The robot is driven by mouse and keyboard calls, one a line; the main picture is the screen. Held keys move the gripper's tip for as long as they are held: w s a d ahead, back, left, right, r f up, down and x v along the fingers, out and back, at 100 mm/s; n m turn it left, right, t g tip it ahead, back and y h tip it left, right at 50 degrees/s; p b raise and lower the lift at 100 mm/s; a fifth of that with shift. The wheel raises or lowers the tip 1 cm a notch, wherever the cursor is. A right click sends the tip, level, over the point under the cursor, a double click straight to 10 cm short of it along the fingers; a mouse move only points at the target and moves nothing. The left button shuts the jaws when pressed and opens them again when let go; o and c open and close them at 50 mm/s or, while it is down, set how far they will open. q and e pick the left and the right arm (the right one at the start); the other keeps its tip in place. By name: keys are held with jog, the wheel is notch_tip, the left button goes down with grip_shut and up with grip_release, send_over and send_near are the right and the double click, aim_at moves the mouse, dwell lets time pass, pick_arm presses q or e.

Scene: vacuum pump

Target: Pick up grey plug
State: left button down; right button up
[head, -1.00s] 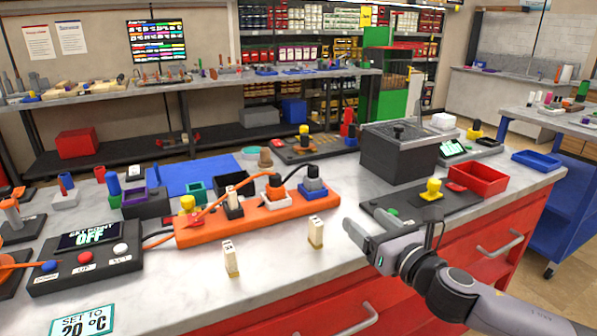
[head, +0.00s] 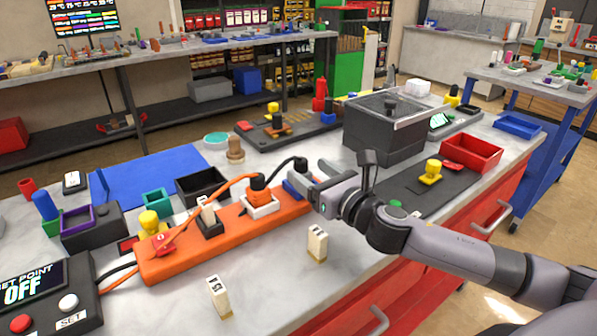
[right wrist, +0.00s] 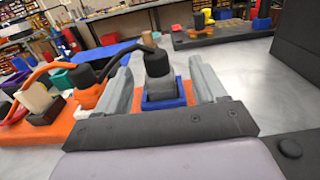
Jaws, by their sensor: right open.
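The grey plug (right wrist: 161,88), with a black top and a black cable, sits upright in a blue socket (right wrist: 163,104) at the end of the orange power strip (head: 285,213). My right gripper (head: 316,182) is open at that end of the strip. In the right wrist view its two fingers (right wrist: 163,78) stand on either side of the plug, with visible space beside it. In the head view the gripper hides most of the grey plug; part of the blue socket (head: 293,188) shows. My left gripper is not in view.
An orange plug (head: 258,185) in a white socket stands close beside, with its orange cable. Two small cream blocks (head: 317,243) (head: 218,296) stand in front of the strip. A dark grey box (head: 383,130) and a red tray (head: 472,153) are to the right.

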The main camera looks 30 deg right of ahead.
aim_at(296, 165)
jog(key=shift+w+a+f, duration=0.1)
jog(key=shift+w+a, duration=0.1)
jog(key=shift+w, duration=0.7)
jog(key=shift+w+a+f, duration=0.1)
jog(key=shift+w+a, duration=0.05)
jog(key=shift+w, duration=0.7)
jog(key=shift+w+a, duration=0.2)
jog(key=shift+w, duration=0.7)
jog(key=c, duration=1.1)
